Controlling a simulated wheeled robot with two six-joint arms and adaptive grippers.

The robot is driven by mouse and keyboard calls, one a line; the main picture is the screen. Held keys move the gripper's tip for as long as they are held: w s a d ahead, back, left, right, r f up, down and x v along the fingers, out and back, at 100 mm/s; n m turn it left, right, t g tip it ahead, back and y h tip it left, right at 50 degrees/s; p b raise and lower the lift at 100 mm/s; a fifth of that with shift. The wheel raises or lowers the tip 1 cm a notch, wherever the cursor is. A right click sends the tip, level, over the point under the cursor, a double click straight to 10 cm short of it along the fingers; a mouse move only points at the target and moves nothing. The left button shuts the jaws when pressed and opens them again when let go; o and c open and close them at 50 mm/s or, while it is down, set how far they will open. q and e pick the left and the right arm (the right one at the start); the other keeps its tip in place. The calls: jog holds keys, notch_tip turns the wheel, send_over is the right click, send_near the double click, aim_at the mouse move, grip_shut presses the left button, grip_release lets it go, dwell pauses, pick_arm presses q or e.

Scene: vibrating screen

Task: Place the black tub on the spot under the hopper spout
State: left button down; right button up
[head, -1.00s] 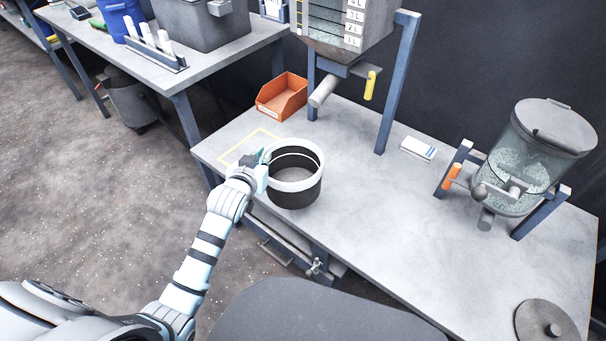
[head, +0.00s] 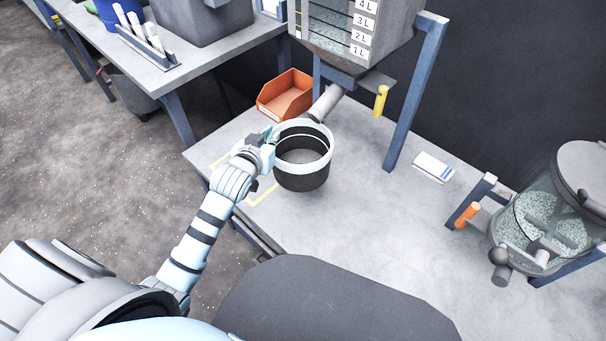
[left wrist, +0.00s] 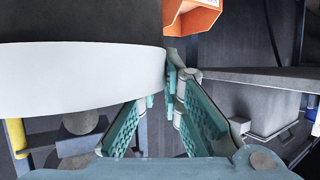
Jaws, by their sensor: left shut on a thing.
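The black tub (head: 301,178) has a broad white rim and looks empty. My left gripper (head: 268,145) is shut on the left side of its rim and holds it upright. In the left wrist view the white rim (left wrist: 80,78) of the tub runs to the fingertips (left wrist: 170,88). The hopper (head: 350,35) stands behind on blue legs, and its grey spout (head: 327,103) slopes down to just behind the tub's far rim. The tub hides the table below the spout's mouth. I cannot tell whether the tub touches the table. My right gripper is not in view.
An orange bin (head: 286,97) stands left of the spout, close behind the tub. A yellow handle (head: 380,101) hangs right of the spout. A yellow outline (head: 262,192) marks the table at left. A white box (head: 433,167) and a glass drum (head: 545,228) stand right. The middle table is clear.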

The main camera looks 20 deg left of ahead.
pick_arm(q)
jog(key=f, duration=0.1)
jog(key=f+b, duration=0.1)
jog(key=f, duration=0.1)
jog(key=f+b, duration=0.1)
jog(key=shift+s+f, duration=0.2)
jog(key=shift+s, duration=0.1)
notch_tip(320, 180, down, 5)
jog(key=b, duration=0.2)
jog(key=shift+d+b, duration=0.1)
jog(key=shift+b, duration=0.3)
jog(key=shift+s+r, duration=0.1)
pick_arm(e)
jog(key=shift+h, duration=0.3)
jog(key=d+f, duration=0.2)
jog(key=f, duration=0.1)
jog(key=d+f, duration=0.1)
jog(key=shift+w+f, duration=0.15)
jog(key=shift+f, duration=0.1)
